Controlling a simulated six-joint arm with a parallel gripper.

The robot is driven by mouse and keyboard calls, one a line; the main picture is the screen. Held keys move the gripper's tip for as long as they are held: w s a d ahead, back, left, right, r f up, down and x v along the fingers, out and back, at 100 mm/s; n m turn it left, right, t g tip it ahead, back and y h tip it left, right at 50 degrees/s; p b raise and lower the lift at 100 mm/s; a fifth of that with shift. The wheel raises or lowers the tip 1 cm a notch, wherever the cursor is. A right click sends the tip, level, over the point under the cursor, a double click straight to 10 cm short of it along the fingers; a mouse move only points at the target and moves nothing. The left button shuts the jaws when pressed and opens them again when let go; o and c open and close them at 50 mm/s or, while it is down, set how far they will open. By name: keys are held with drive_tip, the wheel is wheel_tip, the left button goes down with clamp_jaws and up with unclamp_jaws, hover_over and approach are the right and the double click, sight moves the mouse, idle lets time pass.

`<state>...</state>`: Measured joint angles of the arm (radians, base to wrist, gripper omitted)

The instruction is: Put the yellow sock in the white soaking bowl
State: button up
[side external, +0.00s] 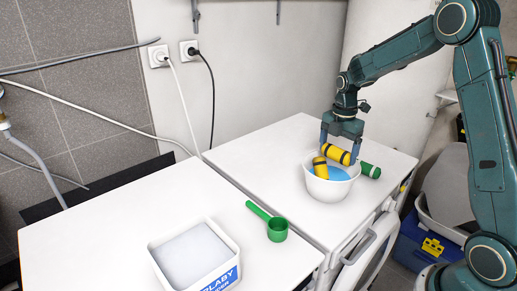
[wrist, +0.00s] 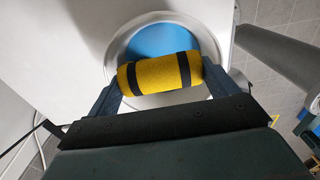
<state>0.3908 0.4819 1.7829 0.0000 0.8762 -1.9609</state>
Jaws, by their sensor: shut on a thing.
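My gripper (side external: 338,150) is shut on a yellow rolled sock (side external: 335,154) with black bands. It holds the sock lying across the jaws, above the white soaking bowl (side external: 328,192). In the wrist view the yellow sock (wrist: 158,75) spans between both fingers and covers the near part of the bowl (wrist: 116,48). Blue liquid (wrist: 160,40) shows in the bowl beyond it. In the side view a second yellow roll with a dark band (side external: 320,169) appears to stand tilted inside the bowl. It is not visible in the wrist view.
A green roll with a dark band (side external: 370,170) lies right of the bowl on the white top. A box of white powder (side external: 215,277) and a green scoop (side external: 276,231) are on the nearer white top. Free surface lies left of the bowl.

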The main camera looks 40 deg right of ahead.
sight(338, 148)
drive_tip(key=o, duration=0.8)
wheel_tip(338, 148, up, 13)
idle(0.5)
drive_tip(key=shift+r, duration=0.1)
